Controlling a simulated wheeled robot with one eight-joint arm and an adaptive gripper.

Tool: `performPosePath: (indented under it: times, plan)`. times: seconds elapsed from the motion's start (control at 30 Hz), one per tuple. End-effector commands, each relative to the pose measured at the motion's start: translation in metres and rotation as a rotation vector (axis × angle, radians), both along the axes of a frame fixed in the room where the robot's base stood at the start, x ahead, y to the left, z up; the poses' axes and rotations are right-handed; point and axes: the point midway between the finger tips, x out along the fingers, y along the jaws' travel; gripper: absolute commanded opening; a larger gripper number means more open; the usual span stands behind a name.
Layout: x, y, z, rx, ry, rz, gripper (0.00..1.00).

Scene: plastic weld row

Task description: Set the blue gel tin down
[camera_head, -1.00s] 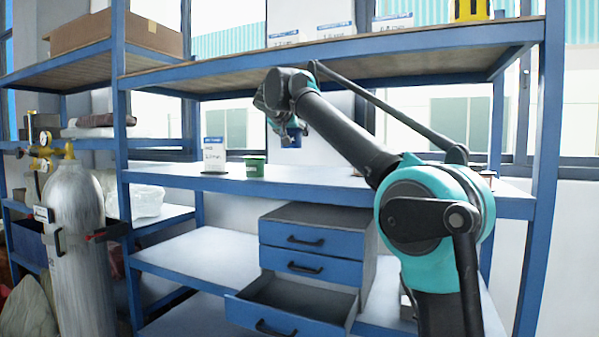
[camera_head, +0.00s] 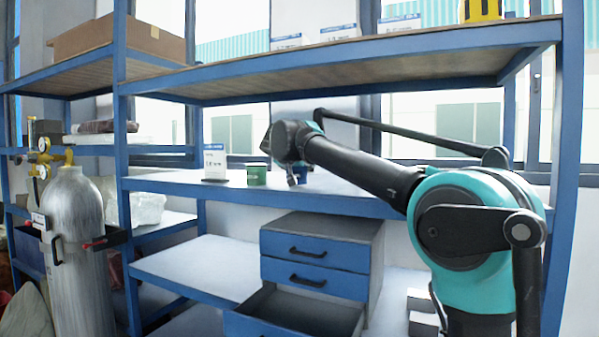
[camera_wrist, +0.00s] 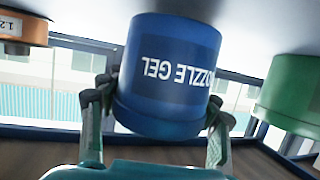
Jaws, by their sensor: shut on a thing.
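The blue gel tin (camera_wrist: 168,75), marked "NOZZLE GEL", is between the two fingers of my gripper (camera_wrist: 155,118) in the wrist view, where the picture is upside down. My gripper is shut on it. In the head view, the blue tin (camera_head: 300,178) is a small patch below my gripper (camera_head: 296,168), just over the middle shelf (camera_head: 225,186). I cannot tell whether its base touches the shelf. A green tin (camera_head: 257,174) stands on that shelf to its left, and it also shows at the right of the wrist view (camera_wrist: 290,95).
An orange-brown tin (camera_wrist: 25,30) labelled "1.2" shows at the left of the wrist view. A white label card (camera_head: 215,163) stands left of the green tin. The upper shelf (camera_head: 400,55) is above my arm. A blue drawer unit (camera_head: 315,255) below has its bottom drawer open.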

Motion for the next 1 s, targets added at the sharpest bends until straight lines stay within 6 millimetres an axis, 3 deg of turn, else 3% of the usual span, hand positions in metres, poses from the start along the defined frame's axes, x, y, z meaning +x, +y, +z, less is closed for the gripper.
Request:
performPosePath:
  times: [0.4, 0.43, 0.6, 0.63, 1.0]
  plan:
    - [0.0, -0.0001, -0.008, 0.0, 0.0, 0.0, 0.1]
    - [0.0001, 0.0001, -0.0088, 0.0, 0.0, 0.0, 0.57]
    - [0.0001, 0.0001, -0.0083, 0.0, 0.0, 0.0, 0.79]
    - [0.0001, 0.0001, -0.0083, 0.0, 0.0, 0.0, 0.82]
    - [-0.0009, 0.0001, -0.0057, 0.0, 0.0, 0.0, 0.82]
